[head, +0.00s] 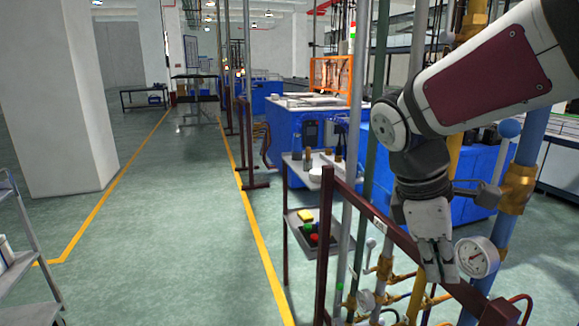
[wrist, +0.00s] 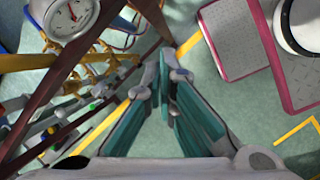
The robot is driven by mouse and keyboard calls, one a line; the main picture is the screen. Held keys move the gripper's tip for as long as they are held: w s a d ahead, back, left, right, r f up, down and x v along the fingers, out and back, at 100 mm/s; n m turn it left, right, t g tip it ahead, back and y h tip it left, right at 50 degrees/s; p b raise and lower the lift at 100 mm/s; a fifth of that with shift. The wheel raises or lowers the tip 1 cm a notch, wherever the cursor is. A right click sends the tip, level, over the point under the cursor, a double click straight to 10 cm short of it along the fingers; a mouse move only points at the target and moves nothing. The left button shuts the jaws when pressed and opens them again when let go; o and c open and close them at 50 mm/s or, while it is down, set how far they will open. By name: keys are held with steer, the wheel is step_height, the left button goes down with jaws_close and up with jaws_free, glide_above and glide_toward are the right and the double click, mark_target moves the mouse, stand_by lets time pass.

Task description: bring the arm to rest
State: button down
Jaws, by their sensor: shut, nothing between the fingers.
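My arm reaches in from the upper right of the head view and bends down at the wrist. My gripper (head: 438,272) points downward, just left of a round white pressure gauge (head: 477,257). In the wrist view the fingers of my gripper (wrist: 168,62) meet at their tips, with nothing between them. The gauge also shows in the wrist view (wrist: 70,14), at the upper left. Whether the gripper touches the pipes or rail behind it, I cannot tell.
A dark red rail (head: 400,240) and yellow pipes (head: 385,268) with valves stand close around my gripper. A shelf cart (head: 300,225) with small coloured items stands left of the rail. A white pillar (head: 55,100) is far left. The green floor (head: 185,240) between is clear.

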steer(key=s+a+r+m+t+y+p, duration=0.1)
steer(key=s+m+t+y, duration=0.1)
steer(key=s+m, duration=0.4)
steer(key=s+a+r+m+t+y+p, duration=0.2)
steer(key=s+m, duration=0.4)
steer(key=s, duration=0.3)
steer(key=shift+s+a+r+t+p, duration=0.25)
steer(key=shift+s+r+t+p, duration=0.05)
